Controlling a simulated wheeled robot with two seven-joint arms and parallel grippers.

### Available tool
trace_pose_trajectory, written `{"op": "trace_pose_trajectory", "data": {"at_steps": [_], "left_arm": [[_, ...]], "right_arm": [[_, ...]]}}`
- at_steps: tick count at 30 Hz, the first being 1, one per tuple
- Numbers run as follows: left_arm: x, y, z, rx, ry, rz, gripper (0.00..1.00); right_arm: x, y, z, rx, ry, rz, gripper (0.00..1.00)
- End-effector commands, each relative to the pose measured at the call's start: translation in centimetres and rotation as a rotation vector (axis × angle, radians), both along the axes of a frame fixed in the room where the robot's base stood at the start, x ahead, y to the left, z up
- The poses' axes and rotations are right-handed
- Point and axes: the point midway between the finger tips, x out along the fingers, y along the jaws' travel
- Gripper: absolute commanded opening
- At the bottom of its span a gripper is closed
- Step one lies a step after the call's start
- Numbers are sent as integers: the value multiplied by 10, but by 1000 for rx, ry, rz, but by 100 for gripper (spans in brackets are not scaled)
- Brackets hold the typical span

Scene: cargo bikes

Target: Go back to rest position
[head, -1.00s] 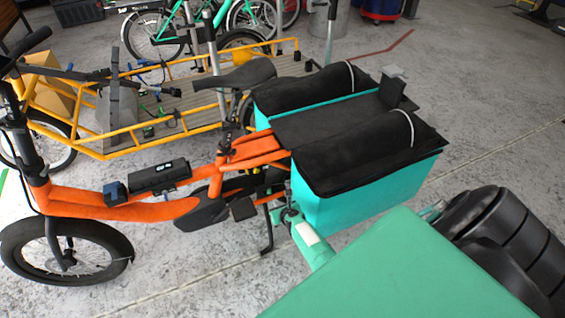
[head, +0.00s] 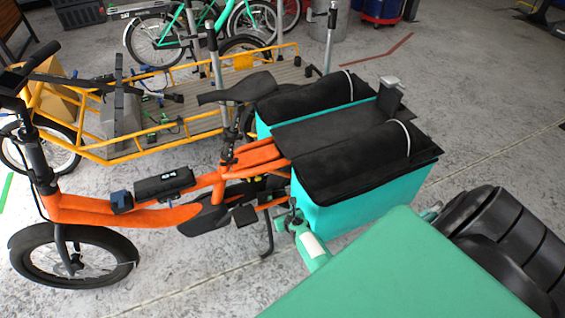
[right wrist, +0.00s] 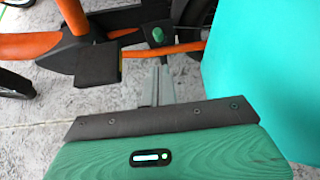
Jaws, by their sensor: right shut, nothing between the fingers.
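My right gripper (head: 291,221) is at the lower middle of the head view, shut and empty. It is beside the orange cargo bike (head: 150,212), near its rear pedal area and the front corner of the turquoise side box (head: 350,200). In the right wrist view the thin fingers of the gripper (right wrist: 156,85) are together, with bike parts and the turquoise box wall (right wrist: 265,80) around them. I cannot tell whether they touch the bike. My left gripper is not in view.
Black bags (head: 365,155) cover the rear boxes. A yellow cargo bike (head: 100,150) stands behind, with green bicycles (head: 160,40) farther back. A blue and red bin (head: 382,8) is at the top. The concrete floor (head: 470,110) at right is clear.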

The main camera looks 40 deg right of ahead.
Motion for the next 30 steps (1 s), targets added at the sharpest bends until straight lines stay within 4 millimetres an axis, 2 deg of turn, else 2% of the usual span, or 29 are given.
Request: {"op": "trace_pose_trajectory", "data": {"at_steps": [6,15,19,23,26,29,30], "left_arm": [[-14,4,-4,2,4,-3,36],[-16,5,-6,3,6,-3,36],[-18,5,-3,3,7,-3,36],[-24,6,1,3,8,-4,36],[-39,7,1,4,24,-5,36],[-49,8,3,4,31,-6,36],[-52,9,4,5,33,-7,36]], "right_arm": [[-5,1,7,0,0,0,0],[-6,1,7,-2,3,2,0],[-20,11,-4,-88,55,90,0],[-64,37,-34,-347,201,375,0],[-117,63,-65,-617,333,713,0],[-179,86,-93,-879,433,1088,0],[-205,94,-103,-980,461,1242,0]]}}
